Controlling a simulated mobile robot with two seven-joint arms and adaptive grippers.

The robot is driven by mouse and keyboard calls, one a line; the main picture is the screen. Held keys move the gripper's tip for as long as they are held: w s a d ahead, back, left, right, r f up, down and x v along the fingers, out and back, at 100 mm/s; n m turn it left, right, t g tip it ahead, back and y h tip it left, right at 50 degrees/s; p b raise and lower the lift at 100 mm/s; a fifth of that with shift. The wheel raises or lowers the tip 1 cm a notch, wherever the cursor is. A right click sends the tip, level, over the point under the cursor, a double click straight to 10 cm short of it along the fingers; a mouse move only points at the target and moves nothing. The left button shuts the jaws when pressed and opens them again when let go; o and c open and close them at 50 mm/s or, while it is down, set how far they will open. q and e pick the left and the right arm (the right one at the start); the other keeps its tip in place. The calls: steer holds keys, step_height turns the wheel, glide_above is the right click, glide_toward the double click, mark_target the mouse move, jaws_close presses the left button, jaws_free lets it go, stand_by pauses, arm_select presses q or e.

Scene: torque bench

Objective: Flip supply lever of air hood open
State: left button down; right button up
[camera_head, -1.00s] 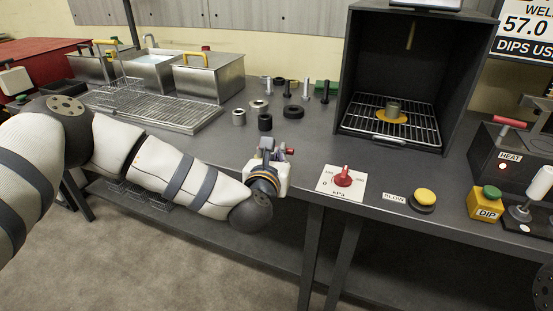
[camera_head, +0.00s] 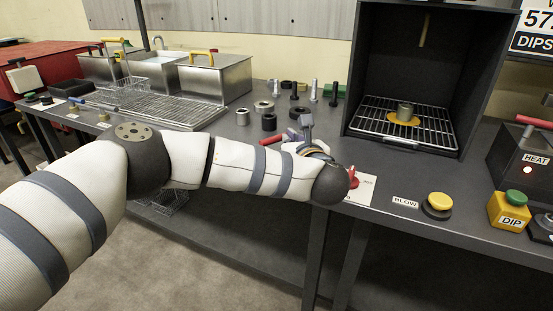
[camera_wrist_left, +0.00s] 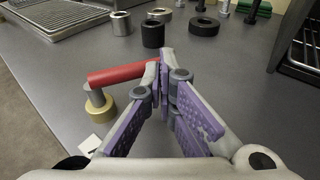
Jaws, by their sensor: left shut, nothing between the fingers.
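A lever with a red handle (camera_wrist_left: 120,75) stands on a brass base (camera_wrist_left: 100,107) at the left of the left wrist view. Its handle lies sideways and points right, towards my fingers. In the head view the red handle (camera_head: 271,139) shows just left of my left gripper (camera_head: 304,127), and its base is hidden behind my arm. My left gripper is shut and empty in the left wrist view (camera_wrist_left: 167,62). Its left finger overlaps the handle's right end; I cannot tell if they touch. The dark hood (camera_head: 425,60) stands behind to the right. My right gripper is out of view.
A red dial knob (camera_head: 353,177) sits by my left elbow-like dark joint. A yellow BLOW button (camera_head: 438,204) and a DIP button (camera_head: 513,198) are at the right. Several rings and bolts, including a black ring (camera_head: 300,113), stand behind the gripper.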

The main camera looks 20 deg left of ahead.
arm_select(q)
steer(key=shift+r+b+x, duration=0.2)
steer(key=shift+b+x, duration=0.35)
steer(key=shift+x, duration=0.55)
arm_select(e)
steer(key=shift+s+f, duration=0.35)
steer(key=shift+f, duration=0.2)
arm_select(q)
steer(key=shift+w+a, duration=0.1)
steer(key=shift+w, duration=0.05)
